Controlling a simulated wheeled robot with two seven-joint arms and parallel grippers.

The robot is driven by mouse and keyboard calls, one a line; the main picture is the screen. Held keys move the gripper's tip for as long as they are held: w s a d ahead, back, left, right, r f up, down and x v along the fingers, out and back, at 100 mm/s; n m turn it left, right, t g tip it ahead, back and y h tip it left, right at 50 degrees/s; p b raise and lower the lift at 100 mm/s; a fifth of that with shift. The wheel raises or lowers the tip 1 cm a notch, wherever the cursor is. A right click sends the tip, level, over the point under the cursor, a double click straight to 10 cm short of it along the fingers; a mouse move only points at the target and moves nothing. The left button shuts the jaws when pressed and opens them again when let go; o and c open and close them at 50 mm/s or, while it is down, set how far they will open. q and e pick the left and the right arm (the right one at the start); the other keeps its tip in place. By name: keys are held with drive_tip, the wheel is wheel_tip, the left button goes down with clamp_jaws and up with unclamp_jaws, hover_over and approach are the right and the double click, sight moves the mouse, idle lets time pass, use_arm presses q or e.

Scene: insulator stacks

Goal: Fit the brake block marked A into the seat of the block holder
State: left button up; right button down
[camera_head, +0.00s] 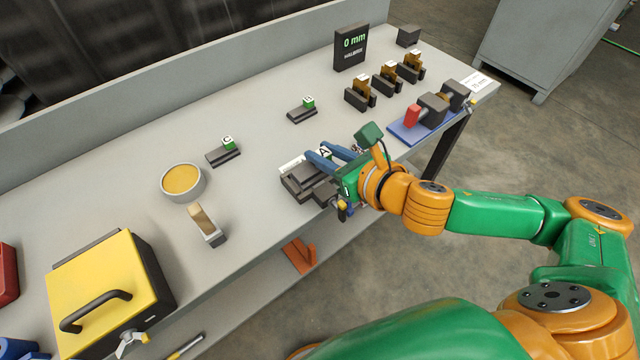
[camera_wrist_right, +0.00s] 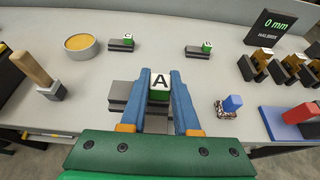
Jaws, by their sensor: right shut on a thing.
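My right gripper (camera_head: 334,160) is shut on the small cube marked A (camera_head: 326,153), which is white on top and green below. In the right wrist view the cube (camera_wrist_right: 160,82) sits between the two blue fingers of the gripper (camera_wrist_right: 160,90). The dark block holder (camera_head: 298,183) lies near the table's front edge, below and around the gripper; it also shows in the right wrist view (camera_wrist_right: 122,103). The brake block's dark body under the cube is mostly hidden by the fingers, and I cannot tell whether it is seated. My left gripper is not in view.
Dark blocks marked C (camera_head: 223,157) and B (camera_head: 302,112) lie behind. A bowl (camera_head: 183,182) and a wooden-handled brush (camera_head: 204,226) stand left, beside a yellow case (camera_head: 104,280). A blue tray (camera_head: 412,137) and a 0 mm display (camera_head: 351,48) stand right.

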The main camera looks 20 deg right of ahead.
sight(321, 153)
drive_tip(key=w+f+b, duration=0.1)
drive_tip(key=f+b, duration=0.1)
drive_tip(key=shift+w+f+b, duration=0.1)
drive_tip(key=shift+w+b, duration=0.1)
drive_tip(key=shift+b, duration=0.1)
drive_tip(key=shift+w+d+f+p, duration=0.1)
drive_tip(key=shift+w+f+p, duration=0.15)
drive_tip(key=shift+w+p, duration=0.3)
drive_tip(key=w+f, duration=0.3)
drive_tip(key=shift+d+f, duration=0.1)
drive_tip(key=shift+d, duration=0.1)
wheel_tip(321, 153, down, 4)
drive_tip(key=shift+w+r+b, duration=0.15)
drive_tip(key=shift+r+b, duration=0.05)
drive_tip(key=shift+b, duration=0.5)
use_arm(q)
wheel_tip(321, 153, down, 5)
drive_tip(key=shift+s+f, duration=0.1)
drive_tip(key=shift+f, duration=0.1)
use_arm(e)
drive_tip(key=shift+r, duration=0.1)
drive_tip(key=c, duration=0.6)
unclamp_jaws()
drive_tip(key=shift+c, duration=0.2)
